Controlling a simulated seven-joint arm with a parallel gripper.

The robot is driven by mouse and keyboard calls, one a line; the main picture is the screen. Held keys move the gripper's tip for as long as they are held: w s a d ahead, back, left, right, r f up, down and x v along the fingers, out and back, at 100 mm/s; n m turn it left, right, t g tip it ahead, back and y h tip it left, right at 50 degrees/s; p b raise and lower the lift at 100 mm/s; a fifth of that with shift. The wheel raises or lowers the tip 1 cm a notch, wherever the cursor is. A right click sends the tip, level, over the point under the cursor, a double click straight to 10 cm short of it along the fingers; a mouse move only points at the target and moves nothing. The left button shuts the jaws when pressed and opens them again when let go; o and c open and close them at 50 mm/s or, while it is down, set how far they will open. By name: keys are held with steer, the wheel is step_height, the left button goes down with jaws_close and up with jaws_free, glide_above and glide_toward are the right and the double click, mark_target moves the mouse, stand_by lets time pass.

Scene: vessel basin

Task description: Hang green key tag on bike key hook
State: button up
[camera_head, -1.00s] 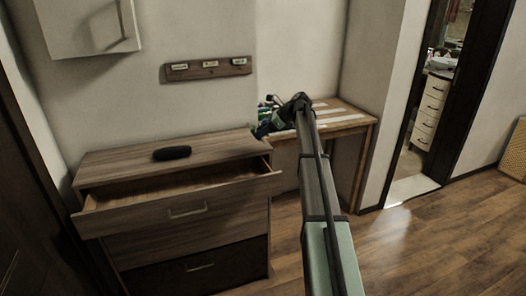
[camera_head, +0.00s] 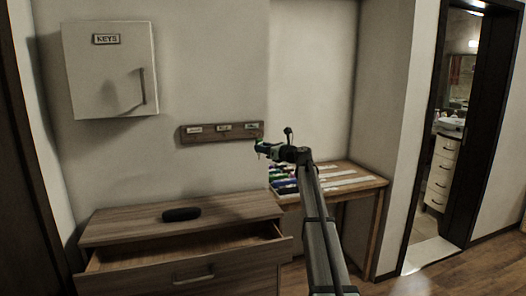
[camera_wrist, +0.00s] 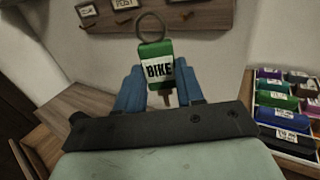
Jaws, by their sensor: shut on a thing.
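My gripper (camera_wrist: 160,92) is shut on the green key tag (camera_wrist: 155,50), whose white label reads BIKE. The tag is upright between the blue fingers, with its metal ring (camera_wrist: 150,26) above it. In the head view my gripper (camera_head: 262,148) is just below the right end of the wooden hook board (camera_head: 215,140). The board carries several small labels; they are too small in the head view to read. In the wrist view the hook board (camera_wrist: 185,20) is beyond the tag, and the tag's ring overlaps its lower edge in the picture. I cannot tell whether they touch.
A white cabinet labelled KEYS (camera_head: 110,70) is on the wall at left. A dresser (camera_head: 120,222) with an open top drawer stands below, with a dark object (camera_head: 181,214) on it. A side table (camera_head: 345,184) at right holds a tray of coloured tags (camera_wrist: 282,137).

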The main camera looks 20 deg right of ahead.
steer(key=shift+w, duration=0.25)
steer(key=w+f, duration=0.2)
steer(key=w, duration=0.7)
stand_by(1.3)
stand_by(0.5)
steer(key=o, duration=1.1)
steer(key=shift+s, duration=0.2)
